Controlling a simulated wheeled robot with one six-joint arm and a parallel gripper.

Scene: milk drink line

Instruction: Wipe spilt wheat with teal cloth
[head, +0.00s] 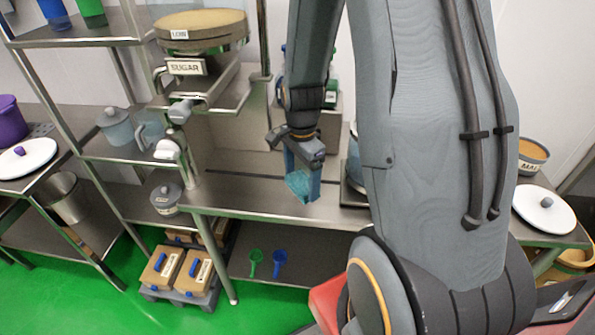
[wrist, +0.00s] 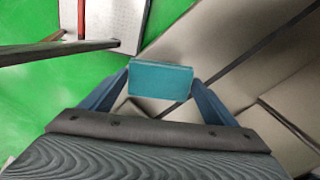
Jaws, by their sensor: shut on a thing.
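My gripper (head: 303,185) is shut on the teal cloth (head: 299,183), a small folded block between its two blue fingers. In the wrist view the cloth (wrist: 160,80) sits squarely between the fingertips. In the head view the gripper hangs in front of the steel table (head: 245,198); its exact height above the top cannot be told. I can make out no spilt wheat in either view. My arm hides part of the table on the right.
A sugar hopper (head: 187,68) stands over the table's left side. A green scoop (head: 255,258) and a blue scoop (head: 279,258) are on the lower shelf. The table's middle looks clear.

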